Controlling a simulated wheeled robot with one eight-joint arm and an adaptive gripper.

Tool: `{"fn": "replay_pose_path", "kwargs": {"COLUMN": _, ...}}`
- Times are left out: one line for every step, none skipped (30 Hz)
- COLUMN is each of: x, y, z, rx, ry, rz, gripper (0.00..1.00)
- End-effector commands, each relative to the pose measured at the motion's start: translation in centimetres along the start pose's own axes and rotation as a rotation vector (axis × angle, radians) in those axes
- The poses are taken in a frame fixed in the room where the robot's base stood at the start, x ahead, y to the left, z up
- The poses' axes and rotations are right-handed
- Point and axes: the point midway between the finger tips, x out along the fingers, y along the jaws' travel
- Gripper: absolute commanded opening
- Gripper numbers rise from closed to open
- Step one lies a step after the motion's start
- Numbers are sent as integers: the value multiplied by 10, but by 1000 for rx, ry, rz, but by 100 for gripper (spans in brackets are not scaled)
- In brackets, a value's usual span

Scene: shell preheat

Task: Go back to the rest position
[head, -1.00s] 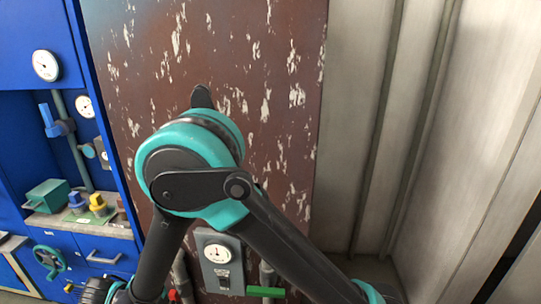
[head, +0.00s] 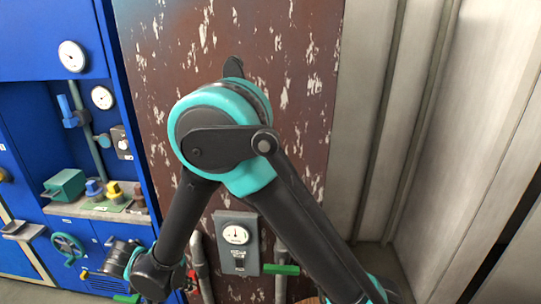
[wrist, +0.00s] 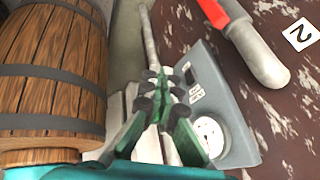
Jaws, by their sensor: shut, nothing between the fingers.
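My gripper (wrist: 163,84) shows in the wrist view with green fingers and dark pads. Its fingertips are close together and hold nothing. It is in front of the grey control panel (wrist: 215,110) and a thin grey pipe (wrist: 148,35); I cannot tell the gap to them. In the head view my arm is bent, with its teal elbow high in front of the brown, paint-chipped panel. The gripper itself is not clearly visible in the head view.
A grey control box (head: 237,243) with a dial has a green lever (head: 281,269) to its right. A blue cabinet (head: 40,130) with gauges and valves stands left. A wooden barrel (wrist: 50,75) is close on the left in the wrist view, and a red-handled pipe (wrist: 250,45) is at upper right.

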Motion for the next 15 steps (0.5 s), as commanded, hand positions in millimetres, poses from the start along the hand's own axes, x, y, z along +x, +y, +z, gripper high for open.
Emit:
{"fn": "replay_pose_path", "kwargs": {"x": 2, "y": -8, "z": -10, "rx": -20, "ry": -5, "rz": 13, "gripper": 0}}
{"fn": "replay_pose_path", "kwargs": {"x": 4, "y": -12, "z": -15, "rx": -36, "ry": -10, "rz": 19, "gripper": 0}}
{"fn": "replay_pose_path", "kwargs": {"x": 6, "y": -18, "z": -22, "rx": -59, "ry": -17, "rz": 27, "gripper": 0}}
{"fn": "replay_pose_path", "kwargs": {"x": 8, "y": -23, "z": -28, "rx": -77, "ry": -22, "rz": 35, "gripper": 0}}
{"fn": "replay_pose_path", "kwargs": {"x": 9, "y": -27, "z": -35, "rx": -97, "ry": -28, "rz": 42, "gripper": 0}}
{"fn": "replay_pose_path", "kwargs": {"x": 12, "y": -33, "z": -44, "rx": -124, "ry": -39, "rz": 53, "gripper": 0}}
{"fn": "replay_pose_path", "kwargs": {"x": 14, "y": -38, "z": -52, "rx": -148, "ry": -47, "rz": 60, "gripper": 0}}
{"fn": "replay_pose_path", "kwargs": {"x": 17, "y": -44, "z": -61, "rx": -173, "ry": -56, "rz": 68, "gripper": 0}}
{"fn": "replay_pose_path", "kwargs": {"x": 20, "y": -51, "z": -74, "rx": -210, "ry": -72, "rz": 78, "gripper": 0}}
{"fn": "replay_pose_path", "kwargs": {"x": 24, "y": -57, "z": -86, "rx": -239, "ry": -85, "rz": 87, "gripper": 0}}
{"fn": "replay_pose_path", "kwargs": {"x": 27, "y": -62, "z": -97, "rx": -269, "ry": -99, "rz": 93, "gripper": 0}}
{"fn": "replay_pose_path", "kwargs": {"x": 31, "y": -68, "z": -113, "rx": -313, "ry": -119, "rz": 101, "gripper": 0}}
{"fn": "replay_pose_path", "kwargs": {"x": 35, "y": -72, "z": -125, "rx": -345, "ry": -136, "rz": 104, "gripper": 0}}
{"fn": "replay_pose_path", "kwargs": {"x": 38, "y": -76, "z": -137, "rx": -376, "ry": -151, "rz": 107, "gripper": 0}}
{"fn": "replay_pose_path", "kwargs": {"x": 42, "y": -81, "z": -152, "rx": -419, "ry": -173, "rz": 108, "gripper": 0}}
